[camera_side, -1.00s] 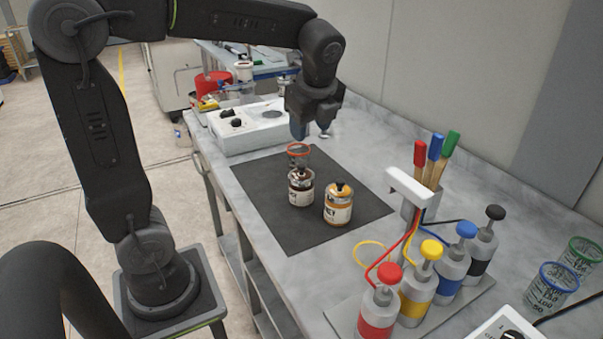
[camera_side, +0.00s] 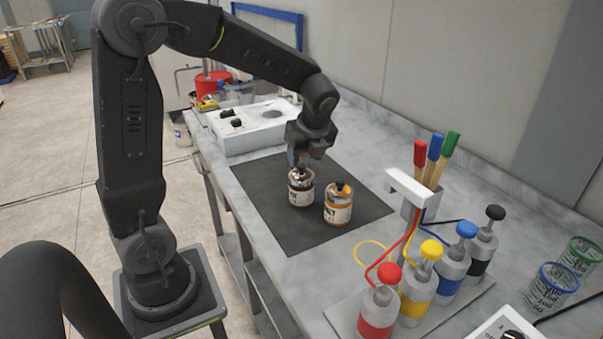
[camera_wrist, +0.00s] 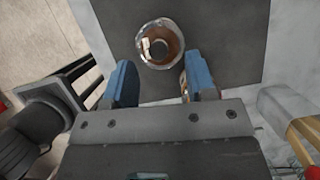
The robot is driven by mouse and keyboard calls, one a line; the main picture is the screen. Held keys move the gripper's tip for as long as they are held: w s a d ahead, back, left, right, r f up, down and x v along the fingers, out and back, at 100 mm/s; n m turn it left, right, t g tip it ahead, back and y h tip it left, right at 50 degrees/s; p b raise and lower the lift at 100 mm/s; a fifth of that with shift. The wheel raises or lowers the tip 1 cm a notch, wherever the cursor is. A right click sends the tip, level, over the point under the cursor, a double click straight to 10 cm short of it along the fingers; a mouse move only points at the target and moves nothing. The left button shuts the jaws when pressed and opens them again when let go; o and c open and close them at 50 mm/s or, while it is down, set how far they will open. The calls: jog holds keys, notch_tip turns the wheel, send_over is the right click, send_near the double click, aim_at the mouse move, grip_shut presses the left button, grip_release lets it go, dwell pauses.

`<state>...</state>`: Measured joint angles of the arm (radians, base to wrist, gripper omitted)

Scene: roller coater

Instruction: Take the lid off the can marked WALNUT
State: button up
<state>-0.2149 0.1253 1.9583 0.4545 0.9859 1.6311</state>
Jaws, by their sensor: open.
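Two small cans stand upright on the dark mat in the side view. The left one (camera_side: 301,187) has dark brown bands; the right one (camera_side: 338,204) is amber. Both have a dark knob on top and a pale label; I cannot read WALNUT for sure on either. My gripper (camera_side: 300,160) is low over the left can, pointing down. In the wrist view its blue fingers (camera_wrist: 162,82) are apart with nothing between the tips. A round brown container (camera_wrist: 160,43) with a pale rim shows just beyond them. Another brown edge is mostly hidden behind the right finger.
The mat (camera_side: 285,230) is bare in front of the cans. A white device (camera_side: 240,130) stands at the back left. A stand with colored-handled brushes (camera_side: 410,190) and several pump bottles (camera_side: 415,290) occupy the right. The wall runs behind the bench.

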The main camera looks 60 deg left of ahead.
aim_at(302, 165)
jog(key=x, duration=0.3)
jog(key=shift+s+f, duration=0.1)
jog(key=shift+f, duration=0.2)
grip_shut()
dwell(0.3)
